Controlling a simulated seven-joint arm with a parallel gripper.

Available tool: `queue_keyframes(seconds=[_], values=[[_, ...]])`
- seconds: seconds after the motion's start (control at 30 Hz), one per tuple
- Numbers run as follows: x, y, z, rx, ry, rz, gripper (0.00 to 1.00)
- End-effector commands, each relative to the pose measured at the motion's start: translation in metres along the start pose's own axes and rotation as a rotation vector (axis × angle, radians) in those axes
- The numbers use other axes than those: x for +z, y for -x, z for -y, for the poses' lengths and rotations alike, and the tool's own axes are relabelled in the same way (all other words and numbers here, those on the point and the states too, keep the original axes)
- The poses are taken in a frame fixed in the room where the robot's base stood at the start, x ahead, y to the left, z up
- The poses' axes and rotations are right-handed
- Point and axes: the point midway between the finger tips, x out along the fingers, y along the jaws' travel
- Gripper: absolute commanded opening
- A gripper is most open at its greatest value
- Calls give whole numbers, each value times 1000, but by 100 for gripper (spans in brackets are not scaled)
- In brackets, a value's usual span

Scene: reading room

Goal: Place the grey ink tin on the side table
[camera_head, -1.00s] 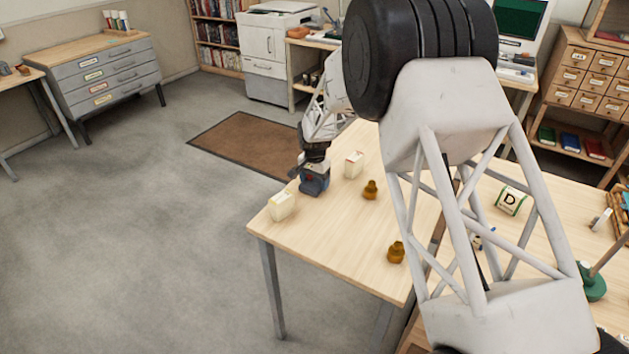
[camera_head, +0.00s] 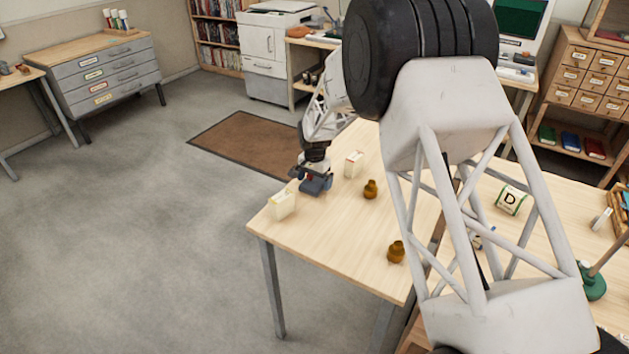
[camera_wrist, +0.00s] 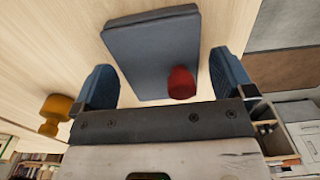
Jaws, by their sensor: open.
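The grey ink tin (camera_wrist: 155,50), a flat dark grey block with a red cap (camera_wrist: 182,82), rests on a pale wood table (camera_head: 330,240). In the wrist view it lies between the two blue-padded fingers of my gripper (camera_wrist: 163,85), with a visible gap on both sides. In the head view my gripper (camera_head: 313,180) is low over the table's far left part, and the tin (camera_head: 317,188) is partly hidden by it. My gripper is open. I cannot tell for sure which table is the side table.
Cream cartons stand on either side of my gripper, one nearer (camera_head: 282,204) and one behind right (camera_head: 353,164). My arm hides the middle. A green-edged "D" block (camera_head: 510,200) sits at right.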

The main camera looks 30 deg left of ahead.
Motion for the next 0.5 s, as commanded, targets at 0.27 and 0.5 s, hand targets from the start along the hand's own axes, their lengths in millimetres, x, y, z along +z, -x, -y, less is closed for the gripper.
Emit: queue_keyframes(seconds=[0.27, 0.5], values=[[0, 26, 0, -2, 0, -2, 100], [0, 63, 0, -1, 0, -1, 100]])
